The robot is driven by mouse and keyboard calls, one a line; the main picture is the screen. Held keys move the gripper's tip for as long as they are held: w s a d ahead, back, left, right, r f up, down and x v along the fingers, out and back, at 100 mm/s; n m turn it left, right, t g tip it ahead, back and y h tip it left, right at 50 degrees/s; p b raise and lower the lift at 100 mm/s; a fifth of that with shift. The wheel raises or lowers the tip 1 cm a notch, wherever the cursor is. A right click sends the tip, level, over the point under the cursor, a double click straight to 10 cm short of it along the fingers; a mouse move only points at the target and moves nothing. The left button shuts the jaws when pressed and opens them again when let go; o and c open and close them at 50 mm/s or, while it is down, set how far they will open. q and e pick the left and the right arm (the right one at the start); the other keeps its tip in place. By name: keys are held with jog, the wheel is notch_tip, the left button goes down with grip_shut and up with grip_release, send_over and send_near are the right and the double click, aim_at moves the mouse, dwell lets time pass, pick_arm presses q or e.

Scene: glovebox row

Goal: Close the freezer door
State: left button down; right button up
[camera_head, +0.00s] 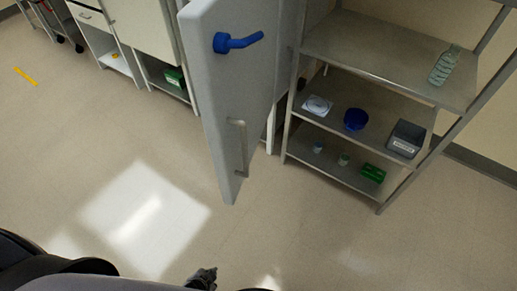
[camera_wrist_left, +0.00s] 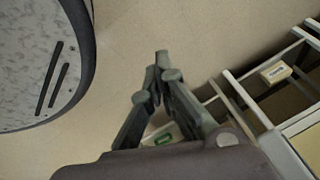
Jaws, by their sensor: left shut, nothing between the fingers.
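The freezer door (camera_head: 226,100) is a grey upright panel in the head view. It stands swung out from its cabinet, with a blue lever (camera_head: 237,42) near the top and a pale bar handle (camera_head: 239,147) lower down. My left gripper (camera_head: 204,277) shows at the bottom edge of the head view, well below the door and apart from it. In the left wrist view its fingers (camera_wrist_left: 162,62) are together and empty, pointing over bare floor. The right gripper is in neither view. The freezer's inside is mostly hidden behind the door.
White cabinets (camera_head: 140,28) stand at the left back. The floor before the door is clear.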

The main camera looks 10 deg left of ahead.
pick_arm(q)
jog(key=w+d+r+m+t+h, duration=0.1)
jog(key=w+d+r+m+t, duration=0.3)
jog(key=w+r, duration=0.6)
jog(key=w+d+r+m+t+h, duration=0.1)
jog(key=w+d+r+m+t, duration=0.4)
jog(key=r, duration=0.8)
jog(key=w+d+r+m+t+h, duration=0.1)
jog(key=w+r+m+t, duration=0.1)
jog(key=r, duration=0.9)
jog(key=w+d+r+m+t+h, duration=0.1)
jog(key=r+m, duration=0.1)
jog(key=r, duration=1)
jog(key=p+x, duration=0.4)
jog(key=x, duration=0.6)
jog(key=a, duration=0.4)
jog(key=shift+s+a+r, duration=0.1)
jog(key=shift+s+a, duration=0.05)
jog(key=shift+b, duration=0.3)
